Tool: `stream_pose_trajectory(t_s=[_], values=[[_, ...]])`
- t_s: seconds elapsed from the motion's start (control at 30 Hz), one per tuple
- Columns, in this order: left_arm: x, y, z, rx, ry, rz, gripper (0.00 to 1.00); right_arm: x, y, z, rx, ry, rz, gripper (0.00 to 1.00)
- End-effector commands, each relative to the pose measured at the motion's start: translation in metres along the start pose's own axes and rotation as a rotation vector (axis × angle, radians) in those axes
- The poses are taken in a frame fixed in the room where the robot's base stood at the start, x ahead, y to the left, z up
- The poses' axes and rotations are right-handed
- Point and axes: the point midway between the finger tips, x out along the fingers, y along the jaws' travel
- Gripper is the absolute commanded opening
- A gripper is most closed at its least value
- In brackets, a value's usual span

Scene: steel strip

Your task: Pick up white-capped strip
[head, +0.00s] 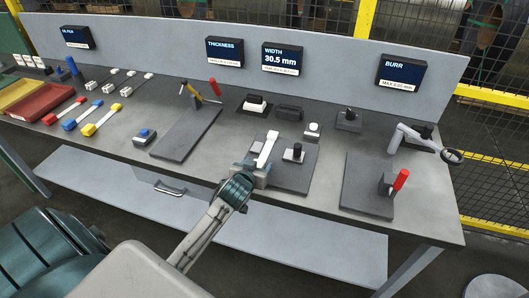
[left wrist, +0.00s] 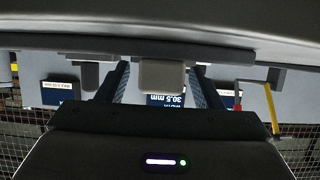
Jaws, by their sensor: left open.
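The white-capped strip (head: 266,148) lies on the dark plate of the width station, its near end close to my left gripper. My left gripper (head: 258,172) is at the front edge of that plate, at the near end of the strip. In the left wrist view a pale block, seemingly the strip's cap (left wrist: 161,76), sits between the two open fingers of the gripper (left wrist: 160,88). I cannot tell whether the fingers touch it. My right gripper is not in view.
A black-knobbed fixture (head: 293,153) stands just right of the strip. Yellow-handled thickness gear (head: 190,90) is to the left, a red-handled burr station (head: 398,182) to the right. Colour-capped strips (head: 100,120) and a red tray (head: 42,102) lie at the left. The width display (head: 284,58) reads 30.5 mm.

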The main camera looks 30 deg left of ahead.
Motion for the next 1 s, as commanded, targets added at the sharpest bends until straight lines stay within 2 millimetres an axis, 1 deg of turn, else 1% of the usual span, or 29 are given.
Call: stream_pose_trajectory(t_s=[0.1, 0.13, 0.27, 0.3, 0.37, 0.4, 0.63, 0.77, 0.87, 1.0], values=[[0.000, 0.000, 0.000, 0.000, 0.000, 0.000, 0.60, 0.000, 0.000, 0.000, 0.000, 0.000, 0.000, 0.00], [0.000, 0.000, 0.000, 0.000, 0.000, 0.000, 0.56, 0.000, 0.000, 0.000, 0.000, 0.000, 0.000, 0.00], [0.000, 0.000, 0.000, 0.000, 0.000, 0.000, 0.31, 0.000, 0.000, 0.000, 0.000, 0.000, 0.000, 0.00], [0.000, 0.000, 0.000, 0.000, 0.000, 0.000, 0.23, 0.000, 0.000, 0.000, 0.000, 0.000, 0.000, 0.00], [0.000, 0.000, 0.000, 0.000, 0.000, 0.000, 0.11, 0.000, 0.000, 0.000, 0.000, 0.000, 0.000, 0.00], [-0.001, 0.000, 0.000, 0.000, 0.001, 0.000, 0.08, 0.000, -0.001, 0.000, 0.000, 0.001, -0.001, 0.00], [-0.001, 0.000, -0.001, 0.000, 0.001, 0.000, 0.08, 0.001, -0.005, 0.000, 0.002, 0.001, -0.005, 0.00], [-0.002, 0.000, -0.005, 0.000, 0.002, 0.000, 0.08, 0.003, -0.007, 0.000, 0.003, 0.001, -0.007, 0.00], [-0.005, 0.000, -0.012, 0.000, 0.004, 0.001, 0.08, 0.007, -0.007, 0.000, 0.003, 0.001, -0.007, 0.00], [-0.011, 0.000, -0.029, 0.001, 0.007, 0.000, 0.08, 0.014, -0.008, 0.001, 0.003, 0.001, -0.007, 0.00]])
